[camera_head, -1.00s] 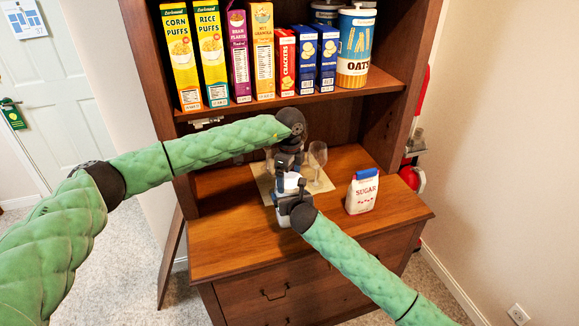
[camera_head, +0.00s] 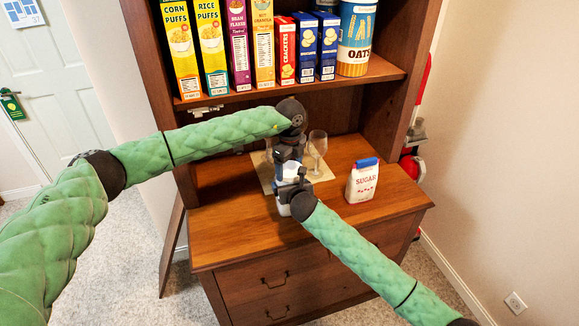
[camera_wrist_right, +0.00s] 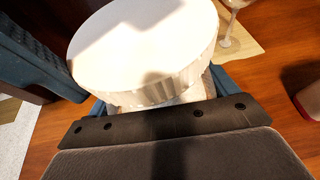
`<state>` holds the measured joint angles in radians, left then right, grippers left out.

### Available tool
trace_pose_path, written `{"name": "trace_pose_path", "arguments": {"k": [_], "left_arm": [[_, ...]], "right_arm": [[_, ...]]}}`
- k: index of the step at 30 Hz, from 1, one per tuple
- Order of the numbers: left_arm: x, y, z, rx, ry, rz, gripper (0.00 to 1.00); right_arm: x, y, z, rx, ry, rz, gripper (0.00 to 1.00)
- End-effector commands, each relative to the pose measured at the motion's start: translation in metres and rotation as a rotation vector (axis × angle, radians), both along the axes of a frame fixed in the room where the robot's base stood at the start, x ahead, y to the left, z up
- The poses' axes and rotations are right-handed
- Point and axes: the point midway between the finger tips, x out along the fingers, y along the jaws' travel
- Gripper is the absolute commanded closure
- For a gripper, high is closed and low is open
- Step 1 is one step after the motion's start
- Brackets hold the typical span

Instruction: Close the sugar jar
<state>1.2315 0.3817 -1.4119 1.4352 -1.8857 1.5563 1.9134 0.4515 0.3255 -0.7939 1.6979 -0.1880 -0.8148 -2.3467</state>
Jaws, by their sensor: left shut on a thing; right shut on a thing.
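The sugar jar (camera_head: 283,208) stands near the front of the wooden counter, mostly hidden by my grippers. Its white lid (camera_wrist_right: 145,45) fills the upper middle of the right wrist view, with a ribbed rim and a little of the clear jar body below. Whether the lid is fully seated cannot be told. My right gripper (camera_head: 292,192) is shut around the jar body from the front right. My left gripper (camera_head: 285,158) reaches down from above and is shut on the lid. One blue part, apparently of the left gripper, shows beside the lid in the right wrist view.
A sugar bag (camera_head: 363,181) stands to the right on the counter (camera_head: 235,240). A wine glass (camera_head: 318,148) stands on a mat behind the jar. Cereal boxes (camera_head: 210,45) and an oats canister (camera_head: 356,40) fill the shelf above. The counter's front left is clear.

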Motion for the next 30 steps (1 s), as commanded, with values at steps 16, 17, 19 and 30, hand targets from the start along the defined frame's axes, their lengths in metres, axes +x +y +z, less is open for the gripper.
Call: {"name": "trace_pose_path", "arguments": {"k": [16, 17, 19, 30], "left_arm": [[0.0010, 0.0000, 0.0005, 0.000, -0.002, -0.782, 0.48], [0.0011, 0.0000, 0.0005, 0.000, -0.002, -0.826, 0.48], [0.0011, 0.0000, 0.0004, 0.000, -0.002, -0.925, 0.48], [0.0009, -0.0003, -0.0003, 0.000, -0.001, -1.400, 0.48]], "right_arm": [[-0.0004, 0.0002, -0.0009, -0.001, 0.001, 0.000, 0.78], [-0.0004, 0.0002, -0.0009, -0.001, 0.001, 0.000, 0.78], [-0.0004, 0.0002, -0.0009, -0.001, 0.001, 0.000, 0.78], [-0.0006, 0.0003, -0.0009, -0.001, 0.001, 0.000, 0.78]]}}
